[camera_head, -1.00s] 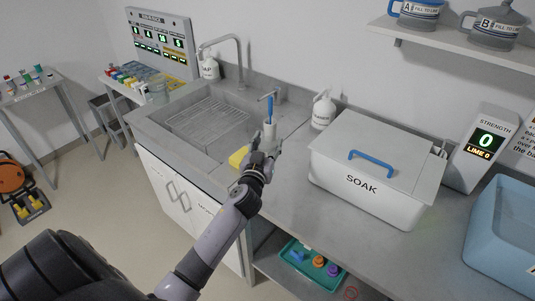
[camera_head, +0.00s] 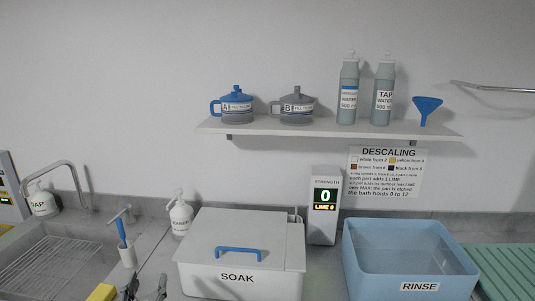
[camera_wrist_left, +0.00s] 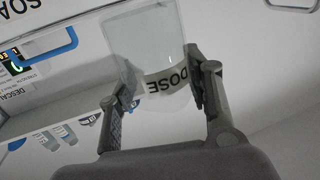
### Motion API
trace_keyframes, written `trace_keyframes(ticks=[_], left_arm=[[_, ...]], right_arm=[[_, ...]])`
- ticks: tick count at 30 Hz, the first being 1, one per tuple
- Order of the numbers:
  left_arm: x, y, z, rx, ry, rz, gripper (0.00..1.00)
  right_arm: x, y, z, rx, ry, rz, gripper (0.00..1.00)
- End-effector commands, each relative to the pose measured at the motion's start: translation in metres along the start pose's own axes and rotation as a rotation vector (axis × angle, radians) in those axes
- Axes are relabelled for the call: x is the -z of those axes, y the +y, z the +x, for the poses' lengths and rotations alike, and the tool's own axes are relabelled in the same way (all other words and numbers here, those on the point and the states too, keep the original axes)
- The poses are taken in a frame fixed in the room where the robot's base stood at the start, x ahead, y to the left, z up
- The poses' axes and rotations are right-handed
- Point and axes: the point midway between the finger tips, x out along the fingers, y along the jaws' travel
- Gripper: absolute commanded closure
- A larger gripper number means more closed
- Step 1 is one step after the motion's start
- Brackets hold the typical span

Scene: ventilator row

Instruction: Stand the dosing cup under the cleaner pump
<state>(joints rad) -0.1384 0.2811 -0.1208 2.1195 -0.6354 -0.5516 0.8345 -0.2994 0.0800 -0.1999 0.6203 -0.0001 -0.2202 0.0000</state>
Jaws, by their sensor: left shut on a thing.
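The dosing cup (camera_wrist_left: 150,62) is a clear cup with a white band reading DOSE. It sits between the two fingers of my left gripper (camera_wrist_left: 160,88) in the left wrist view, and the gripper is shut on it. In the head view the fingertips of my left gripper (camera_head: 148,289) show at the bottom edge, and I cannot make out the cup there. The cleaner pump (camera_head: 181,217) is a white bottle with a pump top, its label partly readable, standing left of the soak box, behind and to the right of my gripper. My right gripper is not in view.
The lidded SOAK box (camera_head: 240,250) stands right of the pump. A yellow sponge (camera_head: 102,293) and a white holder (camera_head: 128,257) with a blue-handled brush are left of my gripper, near the sink (camera_head: 50,268). The blue RINSE tub (camera_head: 410,265) is at right.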

Motion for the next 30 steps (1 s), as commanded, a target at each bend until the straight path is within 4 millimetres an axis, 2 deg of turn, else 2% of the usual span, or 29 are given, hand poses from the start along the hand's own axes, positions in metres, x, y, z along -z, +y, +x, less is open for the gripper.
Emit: trace_keyframes(ticks=[1, 3, 6, 10, 14, 24, 30], left_arm=[[-0.014, 0.016, -0.021, -0.035, -0.004, -0.002, 0.78], [-0.019, 0.034, -0.045, -0.075, -0.004, -0.003, 0.78], [-0.022, 0.054, -0.074, -0.121, -0.001, -0.003, 0.78], [-0.022, 0.068, -0.099, -0.154, 0.000, -0.002, 0.78], [-0.025, 0.071, -0.116, -0.164, 0.000, -0.012, 0.78], [-0.046, 0.061, -0.173, -0.160, 0.002, -0.012, 0.78], [-0.050, 0.059, -0.184, -0.163, 0.001, -0.002, 0.78]], right_arm=[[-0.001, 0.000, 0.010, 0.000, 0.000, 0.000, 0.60], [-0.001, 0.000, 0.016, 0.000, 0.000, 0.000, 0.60], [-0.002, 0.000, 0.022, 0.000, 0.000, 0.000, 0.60], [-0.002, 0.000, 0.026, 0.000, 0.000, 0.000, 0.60], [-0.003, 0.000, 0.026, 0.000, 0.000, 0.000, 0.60], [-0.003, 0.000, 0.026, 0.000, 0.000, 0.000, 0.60], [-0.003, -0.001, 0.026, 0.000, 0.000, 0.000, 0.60]])
